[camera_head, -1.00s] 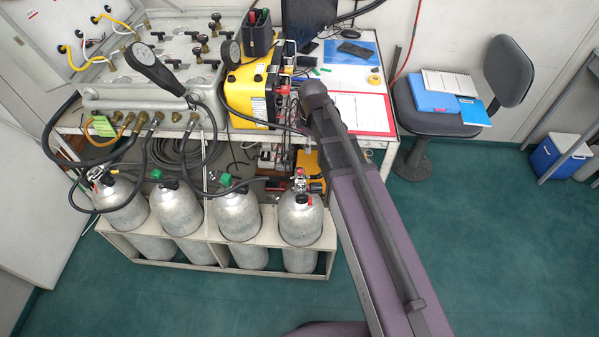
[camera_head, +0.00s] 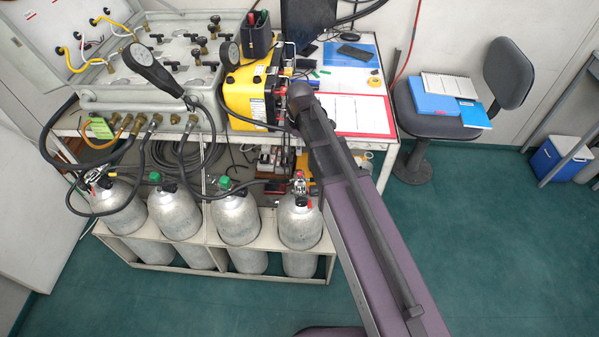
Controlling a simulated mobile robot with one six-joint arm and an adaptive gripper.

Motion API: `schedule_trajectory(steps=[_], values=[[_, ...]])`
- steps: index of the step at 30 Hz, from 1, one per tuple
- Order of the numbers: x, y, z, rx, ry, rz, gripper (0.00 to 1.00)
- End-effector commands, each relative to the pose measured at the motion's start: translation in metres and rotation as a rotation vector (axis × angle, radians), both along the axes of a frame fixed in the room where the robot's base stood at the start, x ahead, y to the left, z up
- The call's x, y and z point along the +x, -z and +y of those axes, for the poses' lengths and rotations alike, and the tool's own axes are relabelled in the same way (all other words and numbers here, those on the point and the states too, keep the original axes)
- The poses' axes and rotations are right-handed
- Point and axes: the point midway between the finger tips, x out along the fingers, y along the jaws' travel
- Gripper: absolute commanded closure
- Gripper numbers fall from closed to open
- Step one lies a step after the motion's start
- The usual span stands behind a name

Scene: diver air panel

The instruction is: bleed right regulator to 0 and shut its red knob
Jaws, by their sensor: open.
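The rightmost silver cylinder (camera_head: 300,229) stands in the rack below the bench. A metal regulator (camera_head: 299,186) sits on its top, with small red parts showing. A red spot (camera_head: 309,204) at its right side looks like a knob, but it is too small to tell its setting. I cannot read a pressure on this regulator. My purple arm passes just right of this cylinder, up towards the bench. My gripper is not in view; it is probably hidden behind the arm.
More cylinders (camera_head: 236,220) stand to the left in the white rack (camera_head: 215,270), one with another regulator (camera_head: 95,177). Black hoses hang from the valve panel (camera_head: 130,97). A yellow case (camera_head: 250,90) stands on the bench. A chair (camera_head: 435,115) is right; green floor (camera_head: 500,240) is clear.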

Motion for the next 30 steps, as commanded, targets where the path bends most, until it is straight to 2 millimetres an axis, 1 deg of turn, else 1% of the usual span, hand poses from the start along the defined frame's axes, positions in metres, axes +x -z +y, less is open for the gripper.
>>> schedule_trajectory(steps=[1,30], values=[[0.0,0.006,0.0,0.0,0.0,0.0,0.36],[0.0,0.078,0.001,0.0,-0.001,0.0,0.36]])
